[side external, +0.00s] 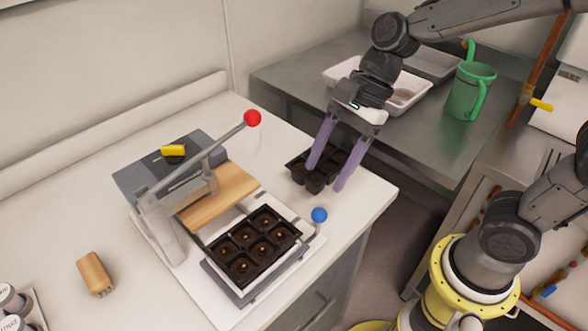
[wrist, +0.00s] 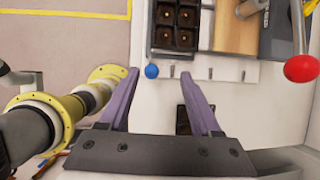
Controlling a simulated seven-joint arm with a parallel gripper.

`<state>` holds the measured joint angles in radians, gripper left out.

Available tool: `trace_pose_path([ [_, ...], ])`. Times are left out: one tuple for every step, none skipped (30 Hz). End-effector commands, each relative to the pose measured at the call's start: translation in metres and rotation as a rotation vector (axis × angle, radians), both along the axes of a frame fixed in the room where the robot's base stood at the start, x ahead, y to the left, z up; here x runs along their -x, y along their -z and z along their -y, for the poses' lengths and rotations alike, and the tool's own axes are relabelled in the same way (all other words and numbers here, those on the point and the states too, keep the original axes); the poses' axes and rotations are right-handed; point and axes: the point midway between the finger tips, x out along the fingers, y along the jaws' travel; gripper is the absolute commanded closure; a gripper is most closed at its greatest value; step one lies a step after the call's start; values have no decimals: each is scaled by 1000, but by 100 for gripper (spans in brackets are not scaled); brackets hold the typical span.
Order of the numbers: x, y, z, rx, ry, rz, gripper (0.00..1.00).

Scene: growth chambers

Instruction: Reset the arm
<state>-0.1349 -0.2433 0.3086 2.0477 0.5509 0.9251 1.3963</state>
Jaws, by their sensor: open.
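My gripper (side external: 324,178) is open, with two purple fingers pointing down over the right part of the white counter. In the side external view its fingers are in front of a small black cell tray (side external: 299,172) on the counter, and I cannot tell whether they touch it. In the wrist view the gripper (wrist: 160,72) has nothing between its fingertips, and the small tray (wrist: 183,120) shows partly behind the right finger. My arm reaches in from the upper right.
A press-like device with a red-knobbed lever (side external: 253,118) stands on the counter (side external: 120,131). A black cell tray (side external: 233,248) sits on its front, by a blue knob (side external: 319,215). A wooden brush (side external: 95,273) lies left. A green watering can (side external: 470,91) and white trays stand on the metal bench (side external: 424,139).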

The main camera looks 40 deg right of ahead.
Motion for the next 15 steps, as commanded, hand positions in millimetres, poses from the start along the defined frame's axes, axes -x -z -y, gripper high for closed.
trace_pose_path([
  [8,-16,11,19,-7,70,35],
  [14,-23,18,39,-31,115,35],
  [24,-32,29,78,-83,185,35],
  [32,-38,38,117,-135,243,35],
  [40,-42,46,160,-196,299,35],
  [51,-46,58,225,-283,369,35],
  [59,-48,66,273,-350,416,35],
  [66,-49,73,323,-417,459,35],
  [75,-50,82,386,-507,506,35],
  [81,-50,88,435,-575,538,35],
  [88,-50,94,484,-646,565,35],
  [95,-48,101,545,-740,595,35],
  [99,-47,107,589,-811,613,35],
  [104,-46,111,631,-880,627,35],
  [108,-43,117,678,-971,636,35],
])
